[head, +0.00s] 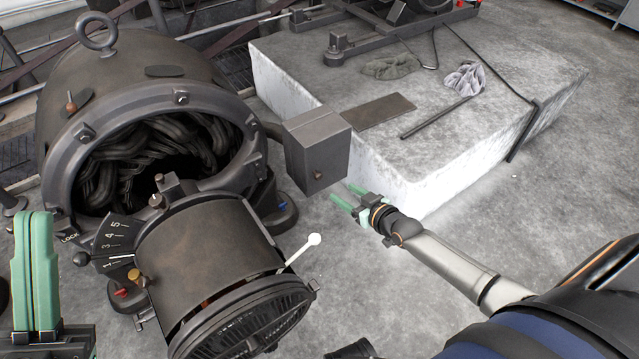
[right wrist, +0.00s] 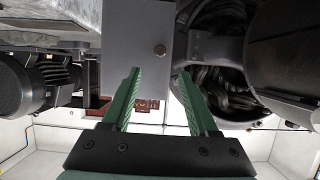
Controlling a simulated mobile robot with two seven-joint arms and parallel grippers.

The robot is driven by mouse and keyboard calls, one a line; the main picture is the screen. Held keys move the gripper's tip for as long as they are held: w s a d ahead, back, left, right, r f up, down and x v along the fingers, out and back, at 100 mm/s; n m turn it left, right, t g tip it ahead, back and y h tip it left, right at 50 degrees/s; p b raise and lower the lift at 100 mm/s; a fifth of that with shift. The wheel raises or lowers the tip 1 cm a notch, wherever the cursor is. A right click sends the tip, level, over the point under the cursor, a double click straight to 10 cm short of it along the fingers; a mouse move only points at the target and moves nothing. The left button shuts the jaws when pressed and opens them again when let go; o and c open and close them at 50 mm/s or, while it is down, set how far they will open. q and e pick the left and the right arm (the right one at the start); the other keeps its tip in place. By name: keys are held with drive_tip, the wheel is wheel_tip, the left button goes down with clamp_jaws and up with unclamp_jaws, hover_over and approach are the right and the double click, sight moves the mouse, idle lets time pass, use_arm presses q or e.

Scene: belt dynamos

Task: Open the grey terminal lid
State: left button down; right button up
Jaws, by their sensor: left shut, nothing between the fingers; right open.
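The grey terminal box (head: 302,135) sits on the side of the big dark dynamo. Its lid (head: 325,165) is the face toward me, with a small brownish knob (head: 318,174), and it looks shut. In the right wrist view the lid (right wrist: 135,35) is straight ahead, its knob (right wrist: 160,50) just above the gap between my fingertips. My right gripper (head: 342,196) is open and empty, just below and right of the lid, apparently apart from it; its green fingers also show in the right wrist view (right wrist: 159,73). My left gripper (head: 34,215) is shut and empty at the lower left.
The dynamo housing (head: 130,72) stands open with dark windings inside. In front are a brown cylinder (head: 205,250), a white-knobbed lever (head: 305,250) and a numbered dial (head: 112,240). A concrete plinth (head: 440,150) with a rod and rags lies behind my right gripper. Floor below it is clear.

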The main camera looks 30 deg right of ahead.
sight(320, 178)
drive_tip(key=b+x, duration=0.5)
drive_tip(key=x, duration=0.4)
drive_tip(key=shift+w+f, duration=0.1)
drive_tip(key=shift+f, duration=0.2)
drive_tip(key=shift+w+a+f+b, duration=0.15)
drive_tip(key=shift+w+b, duration=0.4)
drive_tip(key=shift+w, duration=0.2)
use_arm(q)
wheel_tip(320, 178, down, 7)
drive_tip(key=shift+w+d+n, duration=0.2)
drive_tip(key=shift+d+n, duration=0.1)
drive_tip(key=shift+d, duration=0.05)
use_arm(e)
clamp_jaws()
use_arm(q)
drive_tip(key=shift+f, duration=0.1)
